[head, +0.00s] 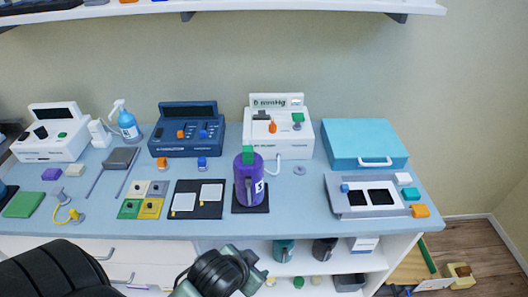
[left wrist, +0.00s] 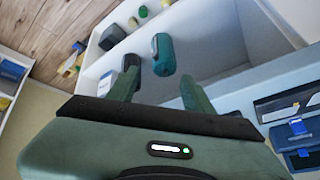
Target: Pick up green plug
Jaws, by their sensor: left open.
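My left gripper (head: 250,264) is low in front of the table, below the top's front edge. In the left wrist view its two fingers (left wrist: 160,78) are spread, with nothing held between them. Several small green pieces could be the green plug, and I cannot tell which it is. One is a teal-green block (head: 411,193) at the right of the grey two-window unit (head: 350,209). Another green piece (head: 298,118) is on the white device (head: 267,143). My right gripper is not in view.
The blue tabletop (head: 310,207) holds a turquoise case (head: 364,145), a dark blue device (head: 188,143) and coloured squares. Shelves lie under it; a teal cylinder (left wrist: 163,55) stands there beyond my fingers. A white shelf (head: 225,8) hangs above. The floor (head: 480,237) is at right.

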